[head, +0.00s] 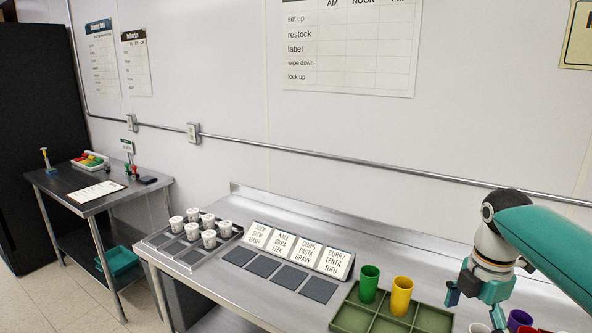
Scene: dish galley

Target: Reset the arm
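My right gripper (475,305) comes in from the right on its teal arm, above the right end of the steel counter (400,255). Its two fingers are spread and nothing shows between them. It is to the right of a yellow cup (401,296) and a green cup (368,284), apart from both. The two cups stand upright in a green divided tray (350,311). A purple cup (519,318) is close to the gripper's right side, partly cut off by the frame's bottom edge. My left gripper is out of view.
Several white cups (209,239) stand in a grey tray (158,240) at the counter's left. Label cards (297,250) stand behind several dark square pads (263,266). A side table (88,207) at the far left holds small items. The wall is behind the counter.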

